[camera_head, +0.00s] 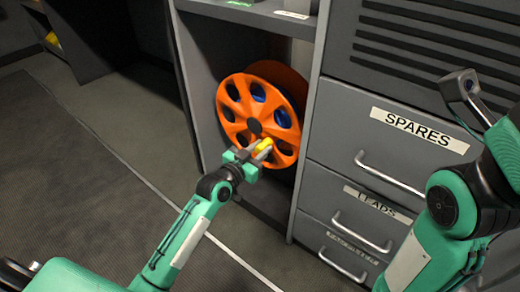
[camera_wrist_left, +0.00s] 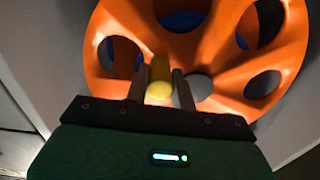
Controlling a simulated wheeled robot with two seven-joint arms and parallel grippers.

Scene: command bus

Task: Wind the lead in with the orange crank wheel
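The orange crank wheel (camera_head: 240,108) stands upright in an open bay of the grey cabinet, with round holes around its hub. Blue lead (camera_head: 258,92) shows through the holes. A yellow knob (camera_head: 263,145) sticks out from the wheel's lower right part. My left gripper (camera_head: 259,152) is at the knob, with a finger on each side of it. In the left wrist view the yellow knob (camera_wrist_left: 160,82) lies between the two fingers, which look closed on it. The wheel (camera_wrist_left: 225,45) fills the background there. My right gripper (camera_head: 463,85) is raised at the right, away from the wheel; its finger gap is unclear.
Drawers labelled SPARES (camera_head: 419,130) and LEADS (camera_head: 377,200) with metal handles (camera_head: 388,175) are right of the bay. The bay's side walls stand close to the wheel. The dark floor mat (camera_head: 60,180) at the left is clear.

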